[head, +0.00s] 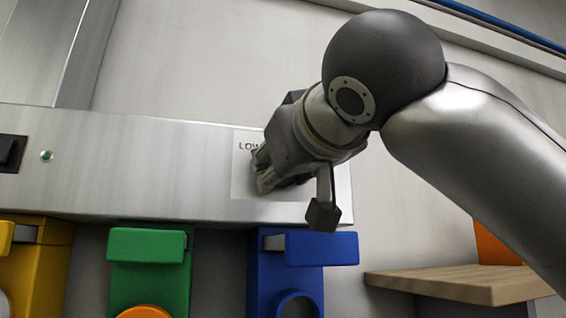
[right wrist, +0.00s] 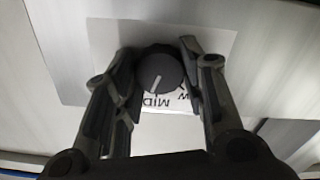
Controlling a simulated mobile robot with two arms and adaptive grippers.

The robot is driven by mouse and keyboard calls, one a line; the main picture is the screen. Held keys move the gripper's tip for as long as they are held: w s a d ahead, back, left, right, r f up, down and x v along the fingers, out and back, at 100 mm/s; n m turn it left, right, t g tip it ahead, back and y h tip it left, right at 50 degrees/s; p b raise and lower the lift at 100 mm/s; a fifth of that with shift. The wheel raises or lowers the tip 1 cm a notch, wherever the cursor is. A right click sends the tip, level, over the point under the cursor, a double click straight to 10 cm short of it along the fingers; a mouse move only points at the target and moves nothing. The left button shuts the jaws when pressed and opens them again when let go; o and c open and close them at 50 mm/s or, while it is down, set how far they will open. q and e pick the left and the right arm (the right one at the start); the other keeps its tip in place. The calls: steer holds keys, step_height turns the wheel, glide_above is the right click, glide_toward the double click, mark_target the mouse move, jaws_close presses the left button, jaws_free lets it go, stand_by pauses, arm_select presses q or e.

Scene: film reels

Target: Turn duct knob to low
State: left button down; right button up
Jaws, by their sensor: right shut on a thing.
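The duct knob (right wrist: 158,76) is a round dark knob with a pale pointer line, in the right wrist view. It sits on a white label plate (right wrist: 80,50) on the steel duct panel. The letters MID show beside the knob, upside down, and a W is partly covered. The pointer line is directed toward MID. In the head view the plate (head: 240,180) shows LOW at its upper left; my gripper hides the knob. My right gripper (right wrist: 160,85) is shut on the knob, a finger on each side. My left gripper is not in view.
A black switch (head: 10,152) and a green light (head: 47,156) are on the panel's left. Yellow (head: 45,265), green (head: 150,246) and blue (head: 320,248) units hang just below the panel. A wooden shelf (head: 460,284) is at lower right.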

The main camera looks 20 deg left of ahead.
steer(key=n+p, duration=0.2)
steer(key=n, duration=0.4)
steer(key=shift+n, duration=0.3)
steer(key=n+p, duration=0.1)
steer(key=n, duration=0.2)
steer(key=shift+a, duration=0.1)
steer(key=shift+s+f+n+p, duration=0.1)
steer(key=shift+n+p, duration=0.3)
steer(key=shift+n, duration=1)
steer(key=o, duration=1)
